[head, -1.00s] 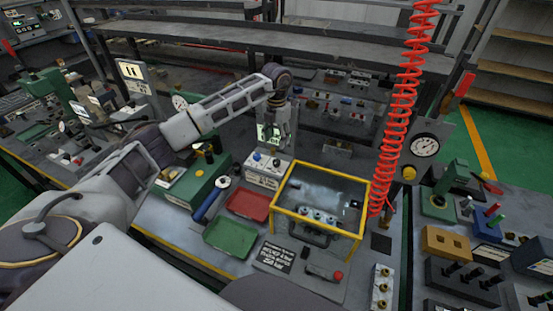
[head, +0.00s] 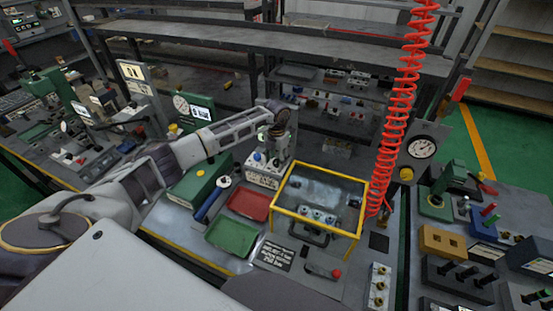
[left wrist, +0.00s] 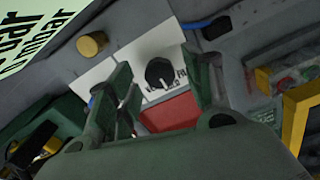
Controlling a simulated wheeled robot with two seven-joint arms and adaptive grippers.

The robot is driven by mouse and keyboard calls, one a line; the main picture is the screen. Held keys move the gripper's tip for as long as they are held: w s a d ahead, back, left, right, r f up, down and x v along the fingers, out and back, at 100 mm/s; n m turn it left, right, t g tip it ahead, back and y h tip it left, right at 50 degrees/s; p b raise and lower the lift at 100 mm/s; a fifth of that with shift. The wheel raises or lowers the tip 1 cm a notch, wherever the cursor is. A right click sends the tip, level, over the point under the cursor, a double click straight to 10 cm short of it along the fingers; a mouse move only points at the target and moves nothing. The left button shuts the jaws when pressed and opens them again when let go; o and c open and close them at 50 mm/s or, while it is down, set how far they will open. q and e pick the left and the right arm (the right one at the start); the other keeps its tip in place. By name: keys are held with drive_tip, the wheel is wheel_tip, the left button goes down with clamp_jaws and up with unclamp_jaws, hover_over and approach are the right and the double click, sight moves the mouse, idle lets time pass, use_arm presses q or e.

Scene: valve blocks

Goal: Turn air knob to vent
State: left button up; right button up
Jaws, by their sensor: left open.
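A pale valve block (head: 262,180) stands on the bench, left of the yellow-framed case, with a blue knob (head: 257,156) on top. In the left wrist view, a black knob (left wrist: 160,72) with a white pointer mark sits on a white panel (left wrist: 140,50). My left gripper (head: 277,150) is low over the block in the head view. In the left wrist view its green fingers (left wrist: 156,62) are open, one on each side of the black knob, with no visible contact. A bit of blue shows behind the left finger. My right gripper is not in view.
A yellow-framed case (head: 325,172) stands right of the block. Red (head: 248,204) and green (head: 231,236) trays lie in front of it. A red coiled hose (head: 400,110) hangs at right. A brass knob (left wrist: 91,44) is left of the white panel in the wrist view.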

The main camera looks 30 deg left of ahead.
use_arm(q)
drive_tip(key=shift+f, duration=0.1)
drive_tip(key=shift+c, duration=0.4)
drive_tip(key=c, duration=0.9)
drive_tip(key=shift+c, duration=0.2)
